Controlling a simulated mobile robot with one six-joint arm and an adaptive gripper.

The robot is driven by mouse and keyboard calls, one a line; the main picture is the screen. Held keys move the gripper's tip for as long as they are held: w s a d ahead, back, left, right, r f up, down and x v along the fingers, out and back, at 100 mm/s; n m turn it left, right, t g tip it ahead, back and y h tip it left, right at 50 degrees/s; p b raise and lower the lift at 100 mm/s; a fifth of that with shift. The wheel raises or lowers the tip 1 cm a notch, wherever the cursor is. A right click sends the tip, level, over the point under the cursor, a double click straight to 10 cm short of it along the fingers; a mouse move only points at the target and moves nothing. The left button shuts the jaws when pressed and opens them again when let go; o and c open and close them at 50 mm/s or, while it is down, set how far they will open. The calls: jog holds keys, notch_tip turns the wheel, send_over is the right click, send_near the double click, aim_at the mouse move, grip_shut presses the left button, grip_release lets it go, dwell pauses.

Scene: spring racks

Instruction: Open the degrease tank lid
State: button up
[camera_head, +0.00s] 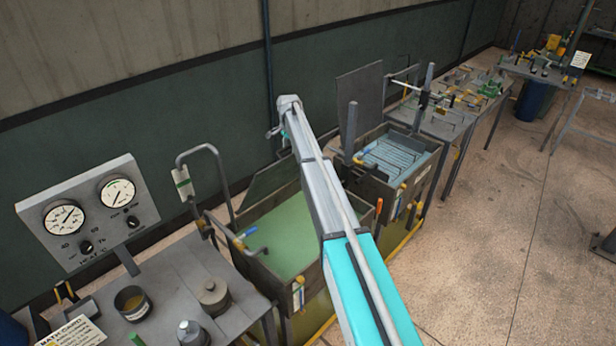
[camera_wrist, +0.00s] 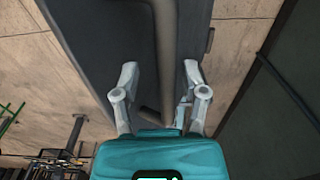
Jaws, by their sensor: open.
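Two open-topped tanks show in the head view. The nearer tank (camera_head: 245,228) holds green liquid, and a dark lid-like panel (camera_head: 268,183) stands tilted along its back edge, partly hidden by my arm. The farther tank (camera_head: 418,142) holds blue liquid, with its grey lid (camera_head: 360,100) standing upright behind it. I cannot read which is the degrease tank. My gripper (camera_wrist: 160,98) is open. In the wrist view a grey bar (camera_wrist: 167,50) runs between its fingers, in front of a dark slab (camera_wrist: 110,45); contact cannot be told. In the head view my gripper is mostly hidden by my wrist.
A curved pipe frame with a tag (camera_head: 183,183) stands left of the nearer tank. A gauge panel (camera_head: 90,212) and bench (camera_head: 175,285) with pots are at lower left. A wall runs behind. Open floor (camera_head: 490,240) lies to the right.

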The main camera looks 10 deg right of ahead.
jog(key=s+d+f+b, duration=0.5)
jog(key=s+f, duration=0.1)
jog(key=s, duration=0.2)
jog(key=shift+b, duration=0.35)
jog(key=shift+d, duration=0.1)
jog(key=shift+c, duration=0.3)
